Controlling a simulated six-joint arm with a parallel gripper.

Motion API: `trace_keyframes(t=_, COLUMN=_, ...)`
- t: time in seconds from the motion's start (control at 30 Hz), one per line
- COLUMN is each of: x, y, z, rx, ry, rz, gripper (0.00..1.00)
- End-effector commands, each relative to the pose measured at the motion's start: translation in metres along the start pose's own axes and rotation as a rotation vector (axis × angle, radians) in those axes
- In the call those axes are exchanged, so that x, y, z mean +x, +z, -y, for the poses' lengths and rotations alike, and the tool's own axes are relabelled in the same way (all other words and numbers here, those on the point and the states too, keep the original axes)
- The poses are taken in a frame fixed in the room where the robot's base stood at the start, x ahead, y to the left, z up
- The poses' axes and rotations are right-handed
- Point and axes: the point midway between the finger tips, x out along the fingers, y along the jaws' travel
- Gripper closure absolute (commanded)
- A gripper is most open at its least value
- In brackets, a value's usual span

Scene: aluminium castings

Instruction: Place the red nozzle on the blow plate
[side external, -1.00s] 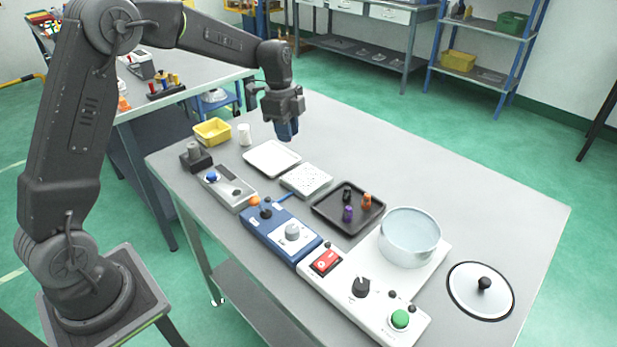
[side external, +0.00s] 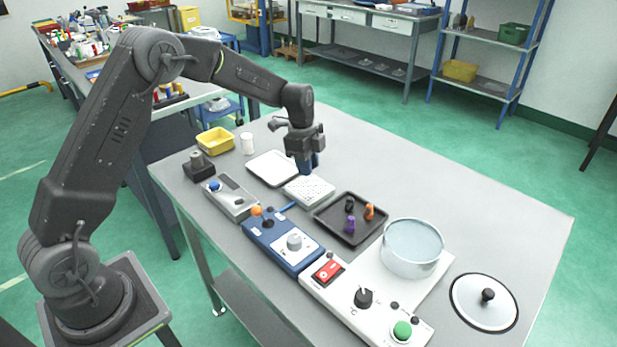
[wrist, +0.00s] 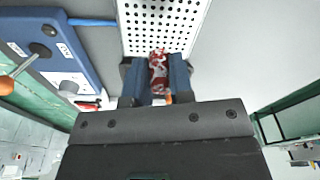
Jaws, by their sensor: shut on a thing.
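The red nozzle (wrist: 158,68), with a mottled red and white look, is held between the two blue fingers of my gripper (wrist: 157,82) in the wrist view. In the side view my gripper (side external: 306,164) points down, low over the far edge of the blow plate (side external: 309,192), and the nozzle is hidden there. The blow plate is a white block with a grid of small holes; it also shows in the wrist view (wrist: 166,22), just beyond the fingertips. I cannot tell whether the nozzle touches it.
A dark tray (side external: 345,239) with black, orange and purple nozzles lies right of the plate. A white tray (side external: 268,171) lies to its left. A blue control box (side external: 275,245) stands in front. A glass pot (side external: 412,248) stands farther right. The table behind is clear.

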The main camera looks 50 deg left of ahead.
Motion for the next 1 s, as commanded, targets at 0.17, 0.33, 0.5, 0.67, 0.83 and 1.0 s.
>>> trace_keyframes(t=0.17, x=0.011, y=-0.002, z=0.0, rx=-0.001, ry=0.003, rz=0.0, gripper=1.0)
trace_keyframes(t=0.33, x=0.036, y=0.002, z=0.0, rx=0.0, ry=0.003, rz=0.0, gripper=1.0)
trace_keyframes(t=0.5, x=0.042, y=0.003, z=0.0, rx=0.0, ry=0.0, rz=0.0, gripper=1.0)
trace_keyframes(t=0.67, x=0.042, y=0.003, z=0.0, rx=0.0, ry=0.001, rz=0.0, gripper=1.0)
trace_keyframes(t=0.83, x=0.045, y=0.003, z=0.001, rx=0.0, ry=0.0, rz=0.0, gripper=0.73)
trace_keyframes(t=1.0, x=0.044, y=0.003, z=0.001, rx=0.0, ry=0.0, rz=0.0, gripper=0.57)
